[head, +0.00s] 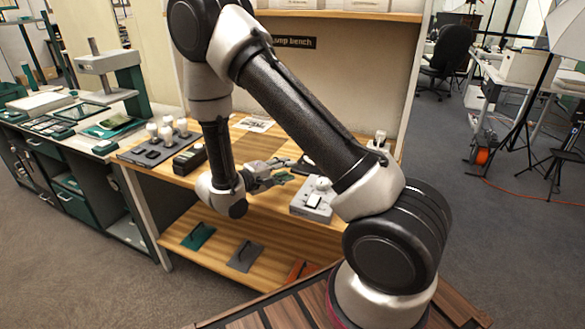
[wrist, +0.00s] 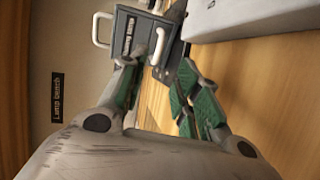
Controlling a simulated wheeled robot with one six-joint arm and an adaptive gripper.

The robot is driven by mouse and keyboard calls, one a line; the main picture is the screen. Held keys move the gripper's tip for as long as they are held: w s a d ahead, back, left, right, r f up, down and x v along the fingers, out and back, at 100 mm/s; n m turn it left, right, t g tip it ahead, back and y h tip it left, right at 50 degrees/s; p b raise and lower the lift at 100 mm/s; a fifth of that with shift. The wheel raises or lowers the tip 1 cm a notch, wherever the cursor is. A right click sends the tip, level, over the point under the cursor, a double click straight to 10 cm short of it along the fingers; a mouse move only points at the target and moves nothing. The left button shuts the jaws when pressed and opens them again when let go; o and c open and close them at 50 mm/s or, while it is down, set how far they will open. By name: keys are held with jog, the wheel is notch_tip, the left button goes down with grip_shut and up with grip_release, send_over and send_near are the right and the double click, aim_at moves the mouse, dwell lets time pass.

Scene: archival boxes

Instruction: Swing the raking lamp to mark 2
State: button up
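A dark grey box with a white-lettered label (wrist: 135,22) and pale handles lies beyond my fingertips in the wrist view. The lettering is too blurred to read surely, so I cannot tell if this is the raking lamp. A pale grey lever or knob (wrist: 158,46) stands at its near edge. My gripper (wrist: 160,90) has its two green-padded fingers apart, with bare wood seen between them. In the head view my gripper (head: 288,172) is over the wooden bench, left of a light grey box (head: 313,202). No mark 2 can be made out.
The bench top (head: 235,150) holds a dark tray (head: 150,152) with several white bulb-like pieces, a black box (head: 189,160) and a paper sheet (head: 254,124). A "lamp bench" sign (wrist: 57,97) is on the back wall. The lower shelf (head: 215,258) holds flat items.

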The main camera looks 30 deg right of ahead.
jog(key=shift+a, duration=0.1)
jog(key=shift+c, duration=0.5)
jog(key=shift+w, duration=0.1)
jog(key=c, duration=0.3)
jog(key=w+d+m+g, duration=0.1)
jog(key=g, duration=0.1)
jog(key=d+r+g, duration=0.1)
jog(key=d+g, duration=0.1)
jog(key=w+d+m+g+y, duration=0.1)
jog(key=shift+w+d+r+m+g, duration=0.3)
jog(key=shift+g, duration=0.1)
grip_shut()
jog(key=w+d+g+y, duration=0.1)
jog(key=y, duration=0.1)
jog(key=w+d+r+m+g+y, duration=0.1)
jog(key=g+y, duration=0.1)
jog(key=shift+w+d, duration=0.35)
jog(key=w+d+r+n+t+y, duration=0.2)
jog(key=w+r+y, duration=0.4)
jog(key=w+y, duration=0.45)
jog(key=shift+h, duration=0.35)
jog(key=x, duration=1)
jog(key=shift+w+a+f, duration=0.1)
jog(key=shift+a, duration=0.05)
jog(key=shift+s+d+r, duration=0.1)
jog(key=shift+s+r, duration=0.05)
jog(key=shift+s, duration=0.45)
jog(key=shift+s+d+r, duration=0.15)
jog(key=shift+s, duration=1.15)
